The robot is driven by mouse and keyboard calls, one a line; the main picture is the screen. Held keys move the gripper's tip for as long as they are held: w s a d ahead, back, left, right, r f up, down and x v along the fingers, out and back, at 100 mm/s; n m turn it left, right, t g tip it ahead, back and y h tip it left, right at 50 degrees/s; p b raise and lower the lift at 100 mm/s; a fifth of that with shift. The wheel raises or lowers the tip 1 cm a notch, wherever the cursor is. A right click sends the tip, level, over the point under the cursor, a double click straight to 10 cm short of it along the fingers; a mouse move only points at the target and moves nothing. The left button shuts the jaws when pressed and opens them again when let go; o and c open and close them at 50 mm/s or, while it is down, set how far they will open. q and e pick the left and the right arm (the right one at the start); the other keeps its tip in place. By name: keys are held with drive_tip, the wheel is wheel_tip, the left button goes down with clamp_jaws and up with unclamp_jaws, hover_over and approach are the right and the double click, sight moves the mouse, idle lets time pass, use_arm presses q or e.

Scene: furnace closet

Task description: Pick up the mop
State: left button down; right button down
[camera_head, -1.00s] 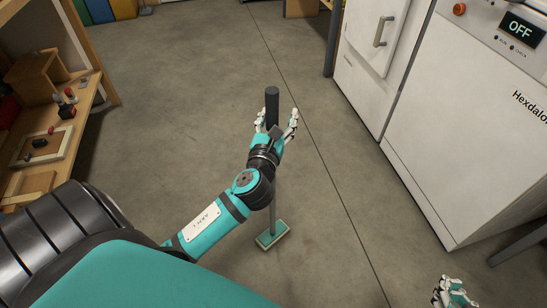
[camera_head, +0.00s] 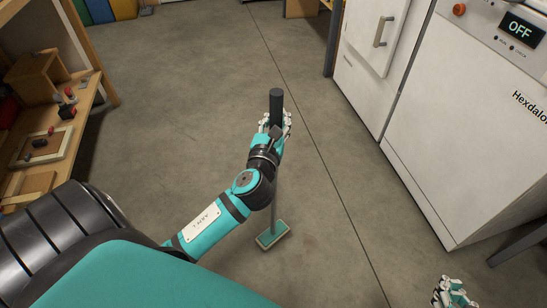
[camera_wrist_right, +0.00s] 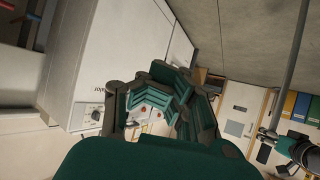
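The mop stands upright on the floor, with a dark grip (camera_head: 276,102) at the top of a thin grey pole and a flat teal-green head (camera_head: 272,236) at the bottom. My left gripper (camera_head: 276,122) is shut around the dark grip, with white fingertips on both sides of it. My forearm hides part of the pole. In the right wrist view the pole (camera_wrist_right: 288,75) runs down the right side beside my left arm. My right gripper (camera_head: 455,293) is at the bottom right of the head view, empty, apart from the mop, its fingers spread.
A white machine (camera_head: 470,120) with an "OFF" display stands at the right, beside a white cabinet (camera_head: 372,35). A wooden shelf (camera_head: 75,120) with small items is at the left. Coloured binders (camera_head: 100,10) stand at the far left. The middle floor is clear.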

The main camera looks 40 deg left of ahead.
sight(274, 116)
use_arm(q)
drive_tip(key=shift+r, duration=0.1)
idle(0.3)
